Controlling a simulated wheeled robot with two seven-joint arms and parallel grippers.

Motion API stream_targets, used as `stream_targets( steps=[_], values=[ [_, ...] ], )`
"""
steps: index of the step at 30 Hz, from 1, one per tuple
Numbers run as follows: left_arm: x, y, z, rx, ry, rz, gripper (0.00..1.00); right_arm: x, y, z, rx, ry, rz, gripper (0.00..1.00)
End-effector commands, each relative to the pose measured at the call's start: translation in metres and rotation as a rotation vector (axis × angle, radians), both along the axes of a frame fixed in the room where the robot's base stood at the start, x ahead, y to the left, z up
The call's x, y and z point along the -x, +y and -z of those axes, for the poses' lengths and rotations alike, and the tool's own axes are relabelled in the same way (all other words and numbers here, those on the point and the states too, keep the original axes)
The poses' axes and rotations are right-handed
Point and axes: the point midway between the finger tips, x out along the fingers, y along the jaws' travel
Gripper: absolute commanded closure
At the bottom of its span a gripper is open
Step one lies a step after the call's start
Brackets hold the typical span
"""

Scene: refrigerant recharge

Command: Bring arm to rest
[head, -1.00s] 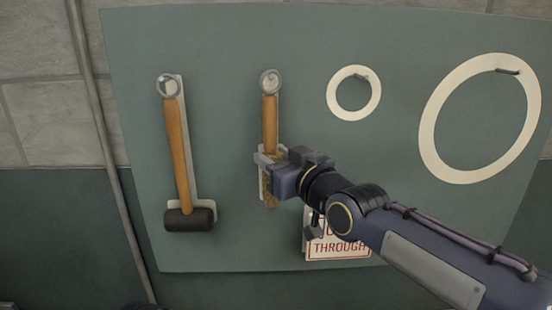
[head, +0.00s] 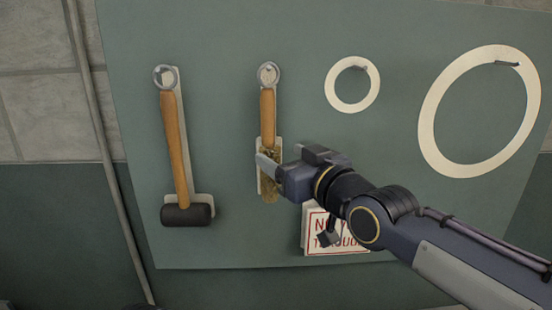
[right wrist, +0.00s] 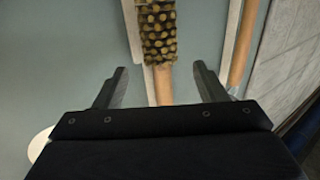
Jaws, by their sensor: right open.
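A wire brush with a wooden handle (head: 267,115) hangs by its ring on the green board, over a pale outline. My right gripper (head: 266,163) is in front of its bristle end and covers part of it. In the right wrist view the gripper (right wrist: 160,82) is open and empty. The brush bristles (right wrist: 158,35) and part of the handle show beyond and between the fingers, and the brush appears apart from them. My left gripper is not in view.
The green board (head: 225,60) also holds a mallet (head: 187,215) at left, a small white ring (head: 332,87), and a large white ring (head: 427,125) at right. A red-lettered sign (head: 318,220) is partly hidden behind my right arm. A pipe (head: 98,140) runs along the left.

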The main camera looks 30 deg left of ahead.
Motion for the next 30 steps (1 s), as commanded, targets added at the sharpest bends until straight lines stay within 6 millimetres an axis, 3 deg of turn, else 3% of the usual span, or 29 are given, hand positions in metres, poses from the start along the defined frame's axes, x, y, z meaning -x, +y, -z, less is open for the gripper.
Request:
stream_targets(
  steps=[3, 9, 14, 17, 20, 24, 30],
  values=[
    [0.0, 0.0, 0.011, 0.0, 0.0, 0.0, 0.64, 0.01, -0.019, 0.002, -0.001, -0.002, 0.002, 0.35],
    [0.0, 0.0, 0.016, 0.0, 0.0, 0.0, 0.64, 0.02, -0.033, 0.001, 0.0, -0.001, -0.002, 0.35],
    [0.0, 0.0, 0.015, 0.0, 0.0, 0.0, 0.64, 0.021, -0.035, 0.0, 0.004, 0.001, 0.0, 0.35],
    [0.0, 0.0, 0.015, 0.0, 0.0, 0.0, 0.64, 0.016, -0.053, 0.008, 0.034, 0.016, 0.031, 0.35],
    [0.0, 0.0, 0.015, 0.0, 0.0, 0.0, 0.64, 0.007, -0.092, 0.026, 0.099, 0.061, 0.103, 0.35],
    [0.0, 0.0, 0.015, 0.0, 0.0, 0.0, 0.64, 0.001, -0.174, 0.067, 0.211, 0.179, 0.248, 0.35],
    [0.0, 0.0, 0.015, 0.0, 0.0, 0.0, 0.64, 0.022, -0.292, 0.134, 0.316, 0.41, 0.459, 0.35]
  ],
)
